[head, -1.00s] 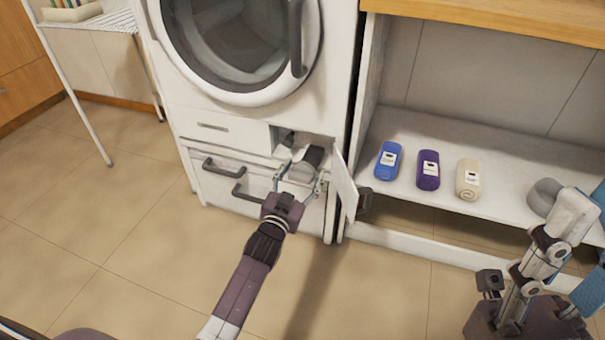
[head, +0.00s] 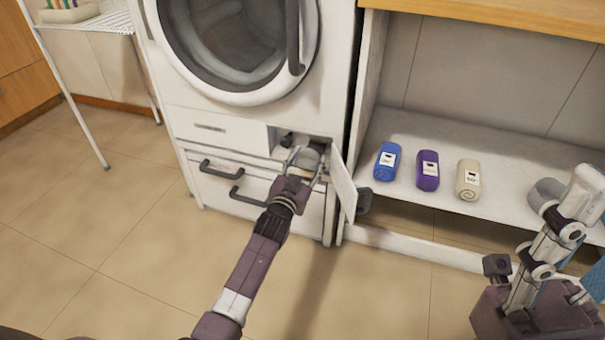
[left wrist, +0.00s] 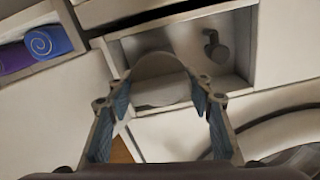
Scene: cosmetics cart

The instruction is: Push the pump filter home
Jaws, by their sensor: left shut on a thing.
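The pump filter (head: 310,159) is a pale, rounded piece at the small opening (head: 277,136) low on the white washing machine. My left gripper (head: 304,163) is shut on it, with a finger at either side. In the left wrist view the filter (left wrist: 160,82) sits between the blue-padded fingers (left wrist: 163,98), and its far end overlaps the recess. How deep it sits is hidden. The hinged flap (head: 343,186) stands open at the right of the opening. Parts of my right arm show at the lower right; I cannot tell its jaw state.
A blue roll (head: 387,162), a purple roll (head: 428,171) and a cream roll (head: 468,179) lie on the white shelf (head: 510,175) to the right. A drawer front with dark handles (head: 219,168) is left of the gripper. The tiled floor ahead is clear.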

